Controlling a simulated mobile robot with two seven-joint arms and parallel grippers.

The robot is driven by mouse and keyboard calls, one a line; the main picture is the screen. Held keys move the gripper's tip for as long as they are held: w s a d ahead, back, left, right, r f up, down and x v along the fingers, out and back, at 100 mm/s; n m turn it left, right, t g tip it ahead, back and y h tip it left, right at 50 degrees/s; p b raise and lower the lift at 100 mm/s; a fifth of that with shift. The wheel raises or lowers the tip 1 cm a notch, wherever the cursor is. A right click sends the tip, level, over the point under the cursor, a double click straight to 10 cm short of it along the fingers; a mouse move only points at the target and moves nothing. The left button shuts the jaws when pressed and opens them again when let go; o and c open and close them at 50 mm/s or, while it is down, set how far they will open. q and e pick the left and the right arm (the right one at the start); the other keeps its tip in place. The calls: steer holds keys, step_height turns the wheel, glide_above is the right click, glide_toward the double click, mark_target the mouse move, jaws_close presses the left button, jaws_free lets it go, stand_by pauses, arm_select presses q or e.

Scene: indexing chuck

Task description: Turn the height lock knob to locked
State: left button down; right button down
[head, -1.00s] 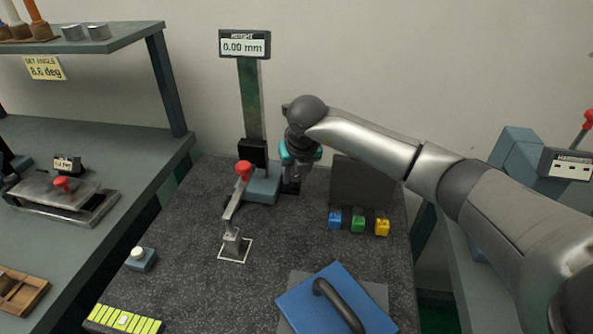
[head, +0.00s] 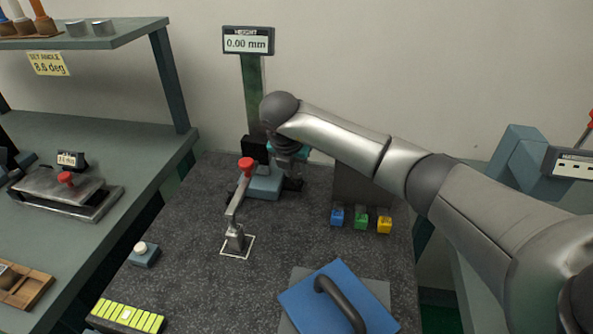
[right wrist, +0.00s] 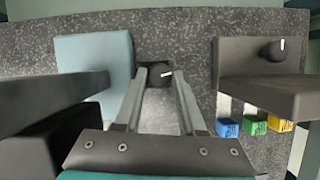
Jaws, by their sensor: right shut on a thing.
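The height gauge has a dark green column (head: 252,82), a display (head: 248,41) reading 0.00 mm, and a blue-grey base (head: 264,187). The base also shows in the right wrist view (right wrist: 92,62). A black knob (right wrist: 152,76) with a white mark sits beside the base, between the fingers of my right gripper (right wrist: 161,84). The mark points to the right and slightly up in that view. My right gripper is shut on this knob; in the head view my wrist and arm hide it. Lock lettering is not readable. My left gripper is not in view.
A dark box (right wrist: 262,71) with a second white-marked black knob (right wrist: 273,50) stands close to the right. Blue, green and yellow blocks (head: 360,219) lie before it. A red-topped lever (head: 246,164) stands left of my gripper. A blue plate with handle (head: 335,300) lies in front.

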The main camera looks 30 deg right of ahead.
stand_by(0.3)
steer(key=c, duration=0.5)
jaws_free()
